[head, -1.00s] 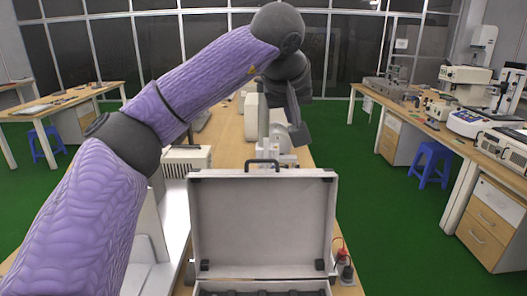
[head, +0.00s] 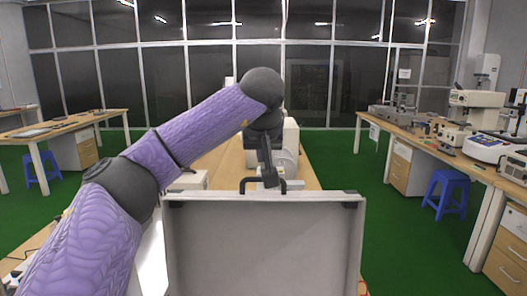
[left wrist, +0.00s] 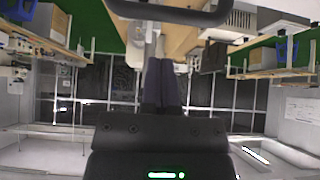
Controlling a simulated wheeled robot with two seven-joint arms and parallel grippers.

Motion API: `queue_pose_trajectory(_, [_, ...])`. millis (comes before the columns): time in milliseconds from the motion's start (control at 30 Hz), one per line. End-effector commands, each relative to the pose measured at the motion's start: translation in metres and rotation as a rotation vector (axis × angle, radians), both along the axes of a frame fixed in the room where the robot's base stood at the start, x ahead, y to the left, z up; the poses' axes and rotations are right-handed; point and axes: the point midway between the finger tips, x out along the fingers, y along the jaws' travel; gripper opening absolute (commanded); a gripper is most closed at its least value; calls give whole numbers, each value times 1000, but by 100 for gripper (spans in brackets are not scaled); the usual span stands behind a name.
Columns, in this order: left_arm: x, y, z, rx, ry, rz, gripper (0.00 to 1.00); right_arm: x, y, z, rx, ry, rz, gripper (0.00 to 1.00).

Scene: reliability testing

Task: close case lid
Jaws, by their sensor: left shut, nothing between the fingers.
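The case lid (head: 264,245) stands open and upright, its pale inner face toward me. Its dark handle (head: 245,184) sticks up from the top edge. The case's lower part is out of view. My left gripper (head: 269,182) is shut and empty, pointing down at the lid's top edge by the handle; whether it touches is unclear. In the left wrist view, the shut fingers (left wrist: 163,62) show in the middle, and a dark curved bar, likely the handle (left wrist: 170,12), crosses the top, apart from the fingers in the picture. My right gripper is not in view.
A white machine (head: 287,150) stands on the wooden bench behind the lid. A side bench (head: 440,145) with instruments and a blue stool (head: 447,192) are at the right. Another table (head: 60,128) is at the left. Green floor lies between them.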

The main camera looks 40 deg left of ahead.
Motion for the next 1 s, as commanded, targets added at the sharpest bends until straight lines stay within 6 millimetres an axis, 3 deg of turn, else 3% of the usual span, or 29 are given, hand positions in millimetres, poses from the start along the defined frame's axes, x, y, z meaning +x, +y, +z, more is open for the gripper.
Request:
queue_pose_trajectory(200, [16,13,-35,1,-1,-4,0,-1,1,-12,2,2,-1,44])
queue_pose_trajectory(500, [-10,-9,-32,0,-1,-2,0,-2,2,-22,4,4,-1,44])
queue_pose_trajectory(1000, [-12,-6,-28,12,-15,0,0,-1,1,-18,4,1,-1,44])
